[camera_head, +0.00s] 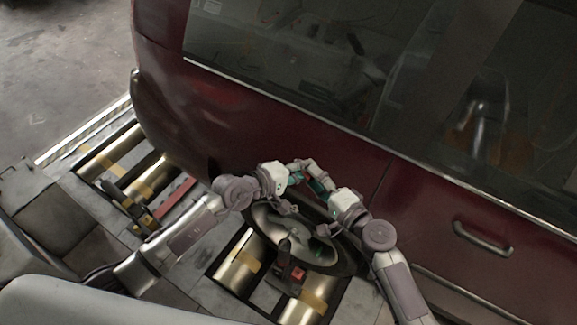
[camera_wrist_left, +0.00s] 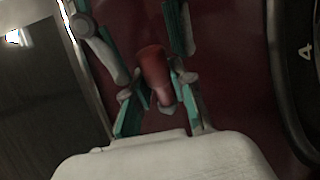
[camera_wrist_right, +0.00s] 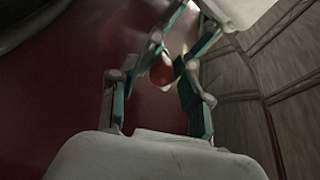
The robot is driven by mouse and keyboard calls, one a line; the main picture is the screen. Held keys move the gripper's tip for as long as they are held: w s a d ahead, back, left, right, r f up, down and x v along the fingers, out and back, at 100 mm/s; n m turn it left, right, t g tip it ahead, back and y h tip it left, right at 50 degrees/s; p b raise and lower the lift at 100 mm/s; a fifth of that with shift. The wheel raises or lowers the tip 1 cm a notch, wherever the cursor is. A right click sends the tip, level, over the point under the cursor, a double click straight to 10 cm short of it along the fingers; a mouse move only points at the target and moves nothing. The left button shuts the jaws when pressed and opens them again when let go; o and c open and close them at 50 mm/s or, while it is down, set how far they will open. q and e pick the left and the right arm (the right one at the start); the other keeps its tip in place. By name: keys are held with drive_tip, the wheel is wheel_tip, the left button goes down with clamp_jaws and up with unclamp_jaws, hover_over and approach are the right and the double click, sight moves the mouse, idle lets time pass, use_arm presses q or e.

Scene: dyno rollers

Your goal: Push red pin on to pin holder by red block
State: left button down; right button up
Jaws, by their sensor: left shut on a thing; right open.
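The red pin (camera_wrist_left: 154,68) is a short red rounded piece. My left gripper (camera_wrist_left: 160,92) is shut on it, with the pin between its teal-lined fingers. My right gripper (camera_wrist_right: 160,82) is open and faces the left one. Its fingers lie on either side of the pin, which also shows in the right wrist view (camera_wrist_right: 162,70). In the head view the left gripper (camera_head: 297,167) and right gripper (camera_head: 318,184) meet above the wheel, and the pin cannot be made out. A small red block (camera_head: 297,274) sits by the rollers below. The pin holder cannot be told clearly.
A dark red car (camera_head: 270,130) stands close beyond both grippers. Its wheel (camera_head: 325,255) rests by the metal rollers (camera_head: 238,268), just below the arms. Another roller set (camera_head: 112,152) lies at the left. Grey floor is open at the upper left.

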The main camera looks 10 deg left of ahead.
clamp_jaws()
use_arm(q)
drive_tip(key=c, duration=0.9)
unclamp_jaws()
drive_tip(key=shift+a, duration=0.1)
drive_tip(key=v, duration=0.8)
drive_tip(key=shift+r+n+h, duration=0.25)
drive_tip(key=shift+n+h, duration=0.05)
drive_tip(key=shift+h, duration=0.1)
drive_tip(key=shift+s+a, duration=0.1)
drive_tip(key=shift+s, duration=0.05)
